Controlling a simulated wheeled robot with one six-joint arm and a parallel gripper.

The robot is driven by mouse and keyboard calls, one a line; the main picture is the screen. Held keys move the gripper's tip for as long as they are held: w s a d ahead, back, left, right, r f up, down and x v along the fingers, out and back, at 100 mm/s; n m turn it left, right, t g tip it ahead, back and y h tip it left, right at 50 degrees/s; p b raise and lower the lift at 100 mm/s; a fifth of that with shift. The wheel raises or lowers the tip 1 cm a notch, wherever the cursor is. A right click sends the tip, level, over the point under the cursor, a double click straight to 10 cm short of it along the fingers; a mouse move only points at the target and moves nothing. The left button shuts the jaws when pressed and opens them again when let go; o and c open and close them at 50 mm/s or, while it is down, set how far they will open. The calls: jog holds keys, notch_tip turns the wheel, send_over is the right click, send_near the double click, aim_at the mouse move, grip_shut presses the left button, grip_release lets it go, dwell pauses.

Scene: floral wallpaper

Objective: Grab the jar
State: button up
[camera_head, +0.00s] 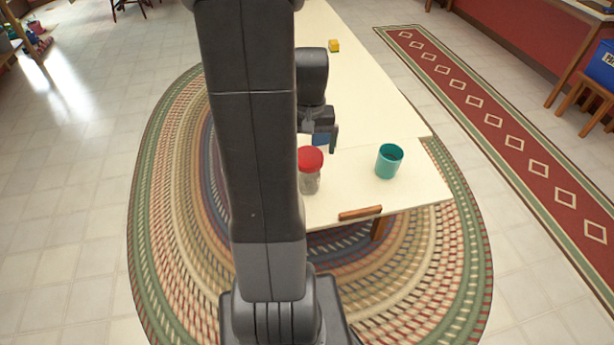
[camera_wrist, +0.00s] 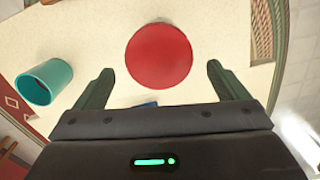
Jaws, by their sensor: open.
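The jar (camera_head: 309,177) is clear with a red lid and stands upright on the cream table, near its front edge. In the wrist view its round red lid (camera_wrist: 159,60) is seen from above. My gripper (camera_wrist: 158,82) is open, its two dark fingers spread to the left and right of the lid, with the lid ahead of the gap between them. It does not visibly touch the jar. In the head view my gripper (camera_head: 321,138) hangs just behind and above the jar, and my arm hides part of the table.
A teal cup (camera_head: 389,162) stands right of the jar. A blue object (camera_head: 321,139) lies behind the jar, partly hidden by my gripper. A brown wooden piece (camera_head: 360,213) lies at the table's front edge. A small yellow block (camera_head: 334,46) sits far back on the table (camera_head: 375,110).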

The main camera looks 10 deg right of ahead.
aim_at(308, 175)
jog(key=shift+s+f, duration=0.2)
jog(key=shift+f, duration=3.05)
jog(key=shift+r, duration=0.1)
jog(key=c, duration=1.5)
